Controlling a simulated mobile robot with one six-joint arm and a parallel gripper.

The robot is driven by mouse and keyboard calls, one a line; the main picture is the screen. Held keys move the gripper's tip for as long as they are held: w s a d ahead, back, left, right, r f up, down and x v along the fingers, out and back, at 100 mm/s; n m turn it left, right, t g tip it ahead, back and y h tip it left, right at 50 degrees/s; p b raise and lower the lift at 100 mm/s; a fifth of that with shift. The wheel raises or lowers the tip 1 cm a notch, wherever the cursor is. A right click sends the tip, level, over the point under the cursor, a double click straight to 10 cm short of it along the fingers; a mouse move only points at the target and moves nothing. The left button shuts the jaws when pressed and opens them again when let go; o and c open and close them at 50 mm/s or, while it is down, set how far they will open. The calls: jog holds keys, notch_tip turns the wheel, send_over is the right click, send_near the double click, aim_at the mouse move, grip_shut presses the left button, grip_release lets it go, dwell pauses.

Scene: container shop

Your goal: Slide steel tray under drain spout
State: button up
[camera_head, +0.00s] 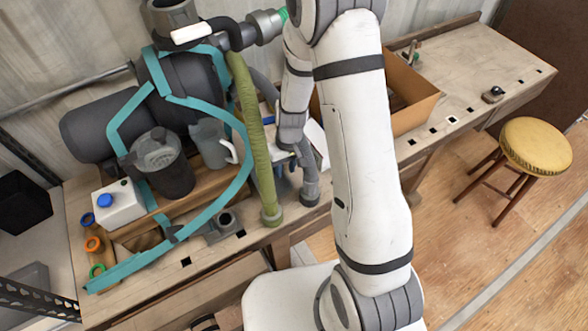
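I cannot clearly make out the steel tray; my white arm covers much of the bench's middle. An olive-green hose (248,130) hangs from the pipework and ends in a fitting (271,214) at the bench's front edge. A grey hose end (310,192) hangs just to its right. I cannot tell which of these, if any, is the drain spout. My gripper (284,162) is at the far end of my arm, low over the bench between the hoses and a cardboard box. Its fingers are small and partly hidden, so their opening and any contact are unclear.
A dark tank (98,128) with a teal frame (242,165) fills the bench's left. A dark jug (168,168), grey pitcher (208,143) and white container (118,204) stand there. The cardboard box (418,104) is right of my arm. The bench's right end (480,60) is mostly clear; a yellow stool (536,145) stands beyond.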

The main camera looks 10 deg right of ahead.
notch_tip(320, 180, up, 7)
jog(key=p, duration=0.2)
jog(key=shift+d+r, duration=0.2)
jog(key=shift+d, duration=0.15)
jog(key=shift+d, duration=0.15)
jog(key=s+d+r+m+t+b, duration=0.1)
jog(key=s+r, duration=0.2)
jog(key=r, duration=0.4)
jog(key=s+d+r+t+b, duration=0.1)
jog(key=s+r, duration=0.2)
jog(key=r, duration=0.4)
jog(key=s+d+r+m+t+h+b, duration=0.1)
jog(key=s+d+r+m, duration=0.1)
jog(key=s+r, duration=0.6)
jog(key=s, duration=0.4)
jog(key=shift+t, duration=0.4)
